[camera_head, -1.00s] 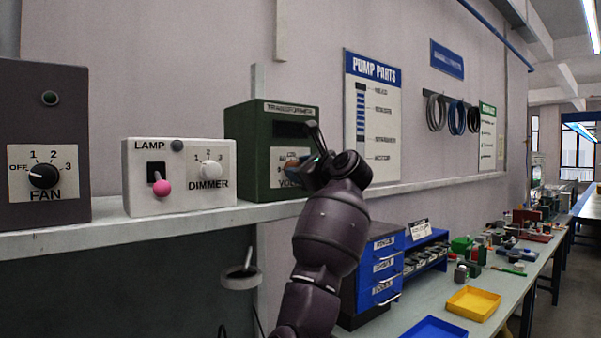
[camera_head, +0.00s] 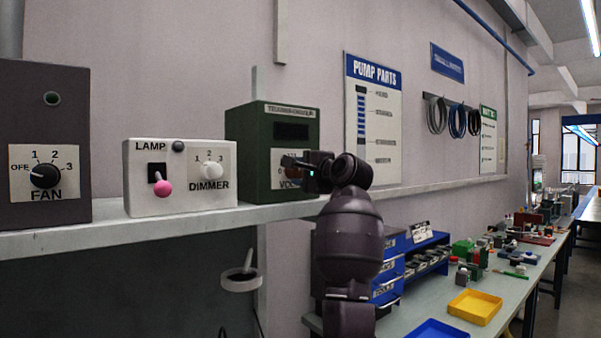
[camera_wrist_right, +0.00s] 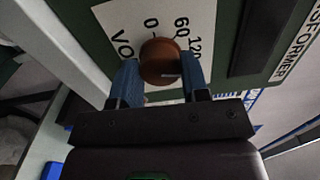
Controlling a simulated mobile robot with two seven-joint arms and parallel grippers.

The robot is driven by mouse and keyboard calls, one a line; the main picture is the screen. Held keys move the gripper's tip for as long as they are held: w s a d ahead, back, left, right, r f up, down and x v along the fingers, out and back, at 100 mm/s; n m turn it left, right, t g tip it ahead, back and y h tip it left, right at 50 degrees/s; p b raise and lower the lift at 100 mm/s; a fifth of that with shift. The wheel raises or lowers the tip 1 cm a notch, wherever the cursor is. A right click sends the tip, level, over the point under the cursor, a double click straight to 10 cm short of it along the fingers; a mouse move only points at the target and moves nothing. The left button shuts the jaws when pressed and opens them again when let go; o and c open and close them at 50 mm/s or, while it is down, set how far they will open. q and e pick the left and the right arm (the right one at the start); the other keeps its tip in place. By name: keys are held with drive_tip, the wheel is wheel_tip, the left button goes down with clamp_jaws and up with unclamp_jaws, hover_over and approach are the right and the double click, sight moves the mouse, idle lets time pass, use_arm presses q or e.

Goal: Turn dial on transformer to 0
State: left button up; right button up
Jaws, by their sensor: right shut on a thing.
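The transformer (camera_head: 262,130) is a dark green box on the shelf, with a dark display window and a white dial plate. In the right wrist view, its brown dial (camera_wrist_right: 160,60) sits on the plate (camera_wrist_right: 118,18) marked 0, 60 and 120. A pale mark on the dial's face shows, but which number it points at is hard to tell. My right gripper (camera_head: 293,163) reaches the dial from the right in the head view and covers most of it. In the wrist view its two blue fingers (camera_wrist_right: 160,80) are shut on the dial, one on each side. My left gripper is out of view.
On the same shelf (camera_head: 130,234), left of the transformer, stand the white lamp and dimmer box (camera_head: 137,172) and the dark fan box (camera_head: 45,110). A workbench below right holds blue drawers, a yellow tray (camera_head: 474,306) and small parts.

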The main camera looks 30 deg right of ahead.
drive_tip(key=n, duration=0.5)
drive_tip(key=shift+f+n, duration=0.15)
drive_tip(key=shift+n, duration=0.25)
drive_tip(key=n, duration=0.4)
drive_tip(key=shift+p, duration=0.35)
drive_tip(key=n, duration=0.5)
drive_tip(key=shift+d+n+p, duration=0.1)
drive_tip(key=shift+n+p, duration=0.3)
drive_tip(key=n, duration=0.5)
drive_tip(key=shift+f, duration=0.1)
drive_tip(key=shift+n, duration=0.3)
drive_tip(key=o, duration=0.9)
